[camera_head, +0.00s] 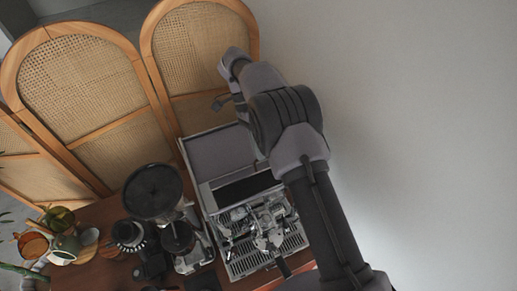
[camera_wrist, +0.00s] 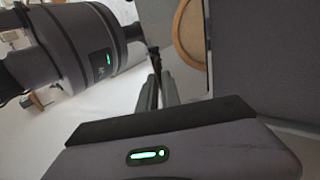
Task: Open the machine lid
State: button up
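The silver espresso machine (camera_head: 262,262) stands on the wooden cart at the lower middle of the head view. Its flat grey lid panel (camera_head: 212,155) appears raised at the back, with a dark recess in front of it. A large grey panel, apparently the lid (camera_wrist: 262,60), fills the right of the wrist view. My gripper (camera_head: 218,103) is beyond and above the lid's far edge, against the cane screen. Its narrow fingers (camera_wrist: 160,90) look close together in the wrist view, with nothing seen between them. Whether they touch the lid is unclear.
A dark-topped grinder (camera_head: 153,190) stands left of the machine. Cups and plants (camera_head: 60,240) are further left on the wooden top. A cane folding screen (camera_head: 88,85) stands behind. A bare pale wall (camera_head: 430,120) is at the right.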

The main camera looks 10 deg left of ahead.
jog(key=o, duration=0.4)
jog(key=shift+c, duration=0.2)
jog(key=shift+r, duration=0.1)
